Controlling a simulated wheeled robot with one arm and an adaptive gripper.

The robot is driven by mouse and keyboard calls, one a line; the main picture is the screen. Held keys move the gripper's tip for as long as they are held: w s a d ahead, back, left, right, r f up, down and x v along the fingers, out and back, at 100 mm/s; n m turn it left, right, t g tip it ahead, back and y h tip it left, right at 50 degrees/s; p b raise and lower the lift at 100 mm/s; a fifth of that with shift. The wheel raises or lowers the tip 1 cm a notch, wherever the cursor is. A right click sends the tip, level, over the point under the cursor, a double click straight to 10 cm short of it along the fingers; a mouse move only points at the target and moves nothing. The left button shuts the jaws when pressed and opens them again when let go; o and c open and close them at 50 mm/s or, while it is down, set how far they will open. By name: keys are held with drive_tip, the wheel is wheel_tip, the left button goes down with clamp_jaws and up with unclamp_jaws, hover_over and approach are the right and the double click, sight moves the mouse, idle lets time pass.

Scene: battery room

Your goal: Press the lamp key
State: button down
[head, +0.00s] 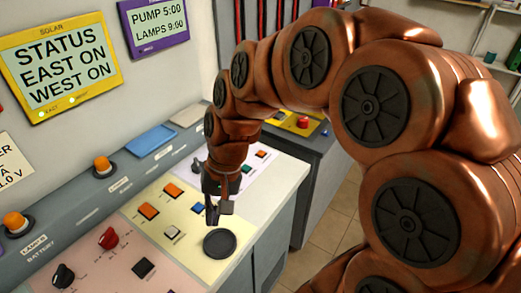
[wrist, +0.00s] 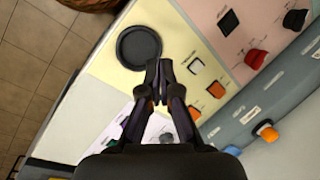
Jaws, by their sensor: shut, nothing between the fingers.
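The key labels are too small to read, so I cannot tell which one is the lamp key. The yellow panel (head: 188,262) bears two orange keys (head: 172,189) (head: 149,210), a white key (head: 172,232) and a blue key (head: 197,208). In the wrist view the white key (wrist: 196,66) and the orange keys (wrist: 216,89) (wrist: 194,112) lie right of my gripper (wrist: 160,68). My gripper (head: 213,218) is shut and empty, pointing down over the yellow panel beside the blue key. The blue key is hidden in the wrist view. I cannot tell whether the fingertips touch anything.
A black round disc (head: 219,243) lies on the panel close to my fingertips. The pink panel (head: 100,270) has a red knob (head: 108,238), a black knob (head: 63,275) and a black key (head: 143,267). Orange lamps (head: 102,164) line the grey ledge. A yellow status screen (head: 62,68) hangs above.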

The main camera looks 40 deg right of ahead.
drive_tip(key=w+d+r+m+t+y+p, duration=0.15)
drive_tip(key=w+d+m, duration=0.25)
drive_tip(key=w, duration=0.6)
drive_tip(key=m+t+p, duration=0.2)
drive_tip(key=m+t, duration=0.4)
drive_tip(key=m, duration=0.6)
hover_over(263, 153)
wheel_tip(263, 153, down, 3)
drive_tip(key=shift+r, duration=0.2)
drive_tip(key=shift+a+f, duration=0.1)
drive_tip(key=shift+f, duration=0.05)
drive_tip(key=shift+f+b, duration=2.2)
drive_tip(key=shift+f, duration=2.1)
drive_tip(key=shift+f, duration=0.4)
